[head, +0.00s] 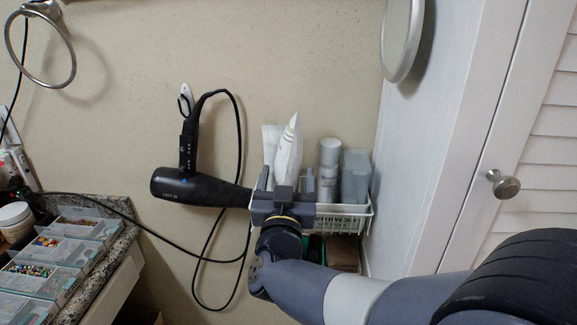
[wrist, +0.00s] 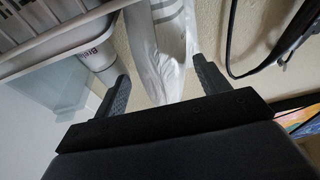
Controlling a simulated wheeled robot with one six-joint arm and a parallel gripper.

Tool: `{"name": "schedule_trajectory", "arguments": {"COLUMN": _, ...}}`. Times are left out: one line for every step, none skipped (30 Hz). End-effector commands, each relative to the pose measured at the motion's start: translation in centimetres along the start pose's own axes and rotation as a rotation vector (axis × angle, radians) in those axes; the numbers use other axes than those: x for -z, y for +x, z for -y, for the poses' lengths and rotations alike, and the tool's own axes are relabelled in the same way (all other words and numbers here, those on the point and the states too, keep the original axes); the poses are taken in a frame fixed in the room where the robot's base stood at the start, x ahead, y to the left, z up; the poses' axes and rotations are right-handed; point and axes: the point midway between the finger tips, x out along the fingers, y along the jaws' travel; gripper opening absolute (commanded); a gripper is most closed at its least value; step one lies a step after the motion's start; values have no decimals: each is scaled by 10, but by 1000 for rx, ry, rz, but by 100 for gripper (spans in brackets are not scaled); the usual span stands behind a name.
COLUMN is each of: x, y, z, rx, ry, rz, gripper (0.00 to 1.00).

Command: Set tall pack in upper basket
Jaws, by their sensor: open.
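The tall white pack (head: 289,150) stands with a pointed top at the left end of the white upper basket (head: 345,222). My gripper (head: 289,182) is open, with its fingers on either side of the pack's lower part in the head view. In the wrist view, white packaging (wrist: 158,50) with grey stripes at the top shows between and beyond the open fingers (wrist: 160,85). The basket's slatted side (wrist: 50,25) is at upper left there. My gripper hides the pack's base, so I cannot tell whether it rests in the basket.
Another white tube (head: 270,145) is close left of the pack. A grey-white bottle (head: 329,165) and a blue-grey container (head: 355,178) fill the basket's right. A black hair dryer (head: 190,187) and its cord hang left. A white side panel (head: 425,150) bounds the right.

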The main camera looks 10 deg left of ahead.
Motion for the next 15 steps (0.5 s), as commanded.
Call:
{"name": "schedule_trajectory", "arguments": {"x": 0, "y": -14, "z": 2, "rx": 6, "ry": 1, "rz": 1, "gripper": 70}}
{"name": "schedule_trajectory", "arguments": {"x": 0, "y": -21, "z": 2, "rx": 6, "ry": 1, "rz": 1, "gripper": 70}}
{"name": "schedule_trajectory", "arguments": {"x": 0, "y": -30, "z": 1, "rx": 5, "ry": 1, "rz": 0, "gripper": 70}}
{"name": "schedule_trajectory", "arguments": {"x": 0, "y": -37, "z": 2, "rx": 6, "ry": 1, "rz": 1, "gripper": 70}}
{"name": "schedule_trajectory", "arguments": {"x": 0, "y": -43, "z": 2, "rx": 5, "ry": 2, "rz": 1, "gripper": 70}}
{"name": "schedule_trajectory", "arguments": {"x": 0, "y": -51, "z": 2, "rx": 5, "ry": 1, "rz": 0, "gripper": 70}}
{"name": "schedule_trajectory", "arguments": {"x": 0, "y": -56, "z": 1, "rx": 5, "ry": 0, "rz": 0, "gripper": 70}}
{"name": "schedule_trajectory", "arguments": {"x": 0, "y": -60, "z": 2, "rx": 4, "ry": 0, "rz": 0, "gripper": 70}}
{"name": "schedule_trajectory", "arguments": {"x": 0, "y": -65, "z": 2, "rx": 3, "ry": 1, "rz": 1, "gripper": 70}}
{"name": "schedule_trajectory", "arguments": {"x": 0, "y": -68, "z": 1, "rx": 3, "ry": 0, "rz": 0, "gripper": 70}}
{"name": "schedule_trajectory", "arguments": {"x": 0, "y": -72, "z": 1, "rx": 3, "ry": 0, "rz": 0, "gripper": 70}}
{"name": "schedule_trajectory", "arguments": {"x": 0, "y": -75, "z": 1, "rx": 2, "ry": 0, "rz": 0, "gripper": 70}}
{"name": "schedule_trajectory", "arguments": {"x": 0, "y": -76, "z": 1, "rx": 1, "ry": 0, "rz": 0, "gripper": 70}}
{"name": "schedule_trajectory", "arguments": {"x": 0, "y": -78, "z": 1, "rx": 1, "ry": 0, "rz": 0, "gripper": 70}}
{"name": "schedule_trajectory", "arguments": {"x": 0, "y": -80, "z": 0, "rx": 0, "ry": 0, "rz": 1, "gripper": 70}}
